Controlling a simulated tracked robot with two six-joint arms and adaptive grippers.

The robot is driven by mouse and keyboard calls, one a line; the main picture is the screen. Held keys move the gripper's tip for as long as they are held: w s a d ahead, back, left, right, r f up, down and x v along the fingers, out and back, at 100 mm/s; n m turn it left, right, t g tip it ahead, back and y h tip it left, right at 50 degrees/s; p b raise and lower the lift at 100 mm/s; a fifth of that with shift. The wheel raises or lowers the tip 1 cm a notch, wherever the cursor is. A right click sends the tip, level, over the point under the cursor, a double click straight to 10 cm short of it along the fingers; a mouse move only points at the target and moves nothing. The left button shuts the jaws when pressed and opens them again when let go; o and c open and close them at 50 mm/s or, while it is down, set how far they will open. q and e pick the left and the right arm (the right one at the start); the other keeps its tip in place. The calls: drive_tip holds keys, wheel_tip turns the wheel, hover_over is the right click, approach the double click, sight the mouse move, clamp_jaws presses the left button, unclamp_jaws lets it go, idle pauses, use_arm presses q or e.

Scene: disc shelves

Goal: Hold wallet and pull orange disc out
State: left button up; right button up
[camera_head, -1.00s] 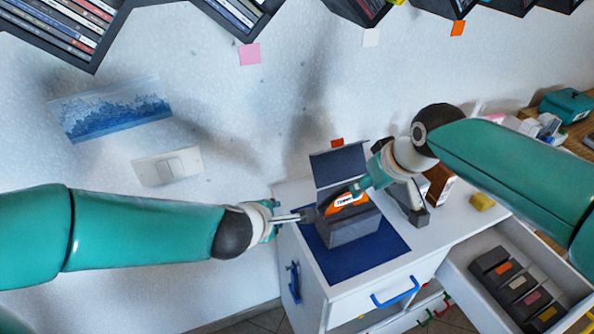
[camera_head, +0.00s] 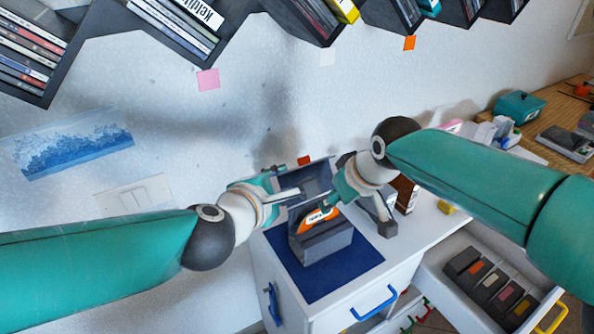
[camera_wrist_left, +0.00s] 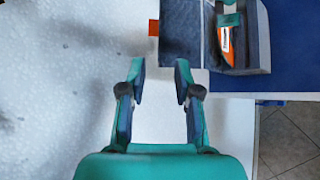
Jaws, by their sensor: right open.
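The wallet (camera_head: 325,246), a dark grey open case with its flap raised at the back, stands on a blue mat (camera_head: 310,284). The orange disc (camera_head: 310,224), with a white label, stands partly inside it. My left gripper (camera_head: 292,182) is open at the left side of the raised flap. In the left wrist view its two fingers (camera_wrist_left: 160,68) are apart, with the flap (camera_wrist_left: 180,30) just beyond the right finger. My right gripper (camera_head: 328,203) is open at the top of the disc; it partly hides it. Disc (camera_wrist_left: 226,46) and right fingertips also show in the left wrist view.
The mat lies on a white cabinet (camera_head: 340,314) with an open drawer of cases (camera_head: 490,282) at right. A dark stand (camera_head: 380,212) is close behind the right gripper. Disc shelves (camera_head: 300,20) hang on the wall above. The wall is left of the cabinet.

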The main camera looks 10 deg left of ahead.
use_arm(q)
drive_tip(key=x, duration=1)
drive_tip(key=shift+w+f, duration=0.1)
drive_tip(key=shift+w, duration=0.05)
drive_tip(key=c, duration=0.6)
clamp_jaws()
drive_tip(key=shift+f, duration=0.1)
drive_tip(key=o, duration=0.7)
unclamp_jaws()
drive_tip(key=shift+c, duration=0.2)
